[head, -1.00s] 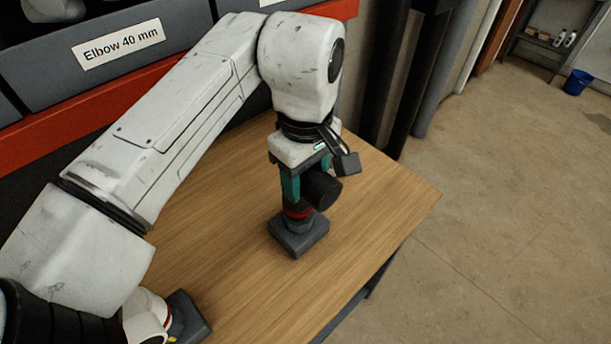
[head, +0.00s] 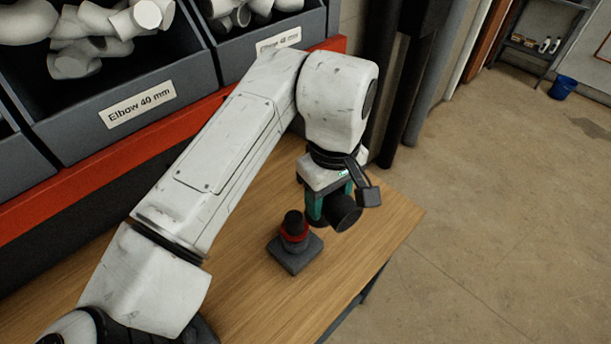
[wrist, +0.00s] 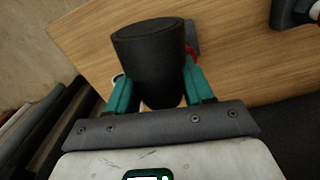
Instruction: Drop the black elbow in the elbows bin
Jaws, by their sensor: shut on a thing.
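My gripper (head: 328,212) is shut on the black elbow (head: 347,212) and holds it above the table, up and right of a dark square stand (head: 294,257) with a red ring and a black top. In the wrist view the black elbow (wrist: 150,55) sits between my teal fingers (wrist: 158,88), its round end towards the camera. The elbows bin (head: 110,108), labelled "Elbow 40 mm", is a dark grey bin at the upper left of the head view and holds several white elbows.
Another grey bin (head: 265,42) with white fittings stands right of the elbows bin. A red rail (head: 130,160) runs below the bins. The wooden table (head: 265,310) is mostly clear. Dark vertical pipes (head: 405,85) stand behind my gripper.

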